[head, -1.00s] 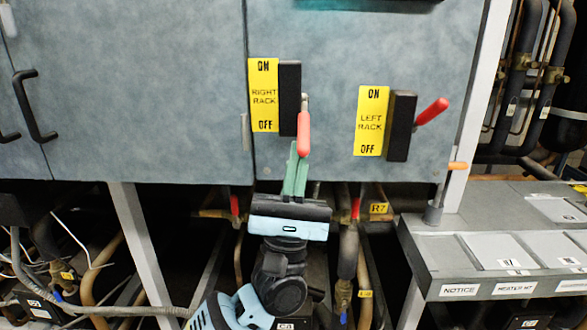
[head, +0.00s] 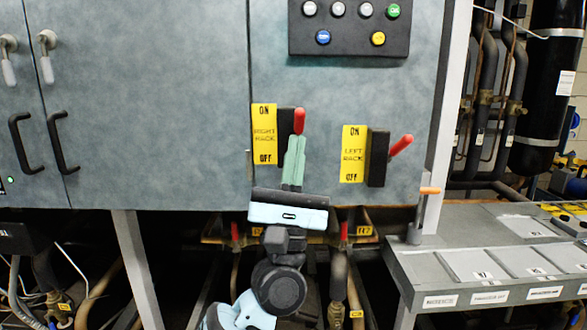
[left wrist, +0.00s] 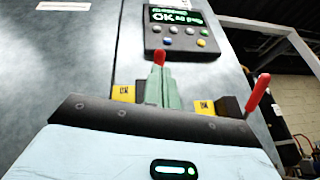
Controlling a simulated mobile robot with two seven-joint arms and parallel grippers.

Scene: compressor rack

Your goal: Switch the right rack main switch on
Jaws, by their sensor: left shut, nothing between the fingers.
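The right rack switch is a black box (head: 286,118) beside a yellow ON/OFF label reading RIGHT RACK (head: 264,145). Its red handle (head: 299,121) shows above my fingertips, red end up; its lower part is hidden behind the fingers. My left gripper (head: 294,152) is shut with nothing held, its green fingers pointing up at the handle. They overlap it in the picture; contact is unclear. In the left wrist view the red tip (left wrist: 159,58) shows just above the fingers (left wrist: 160,85). My right gripper is out of view.
The left rack switch (head: 377,158), with its red handle (head: 400,145) tilted up and right, is close on the right. A button panel (head: 350,25) is above. A grey bench (head: 485,255) stands at lower right. Pipes run below the cabinet.

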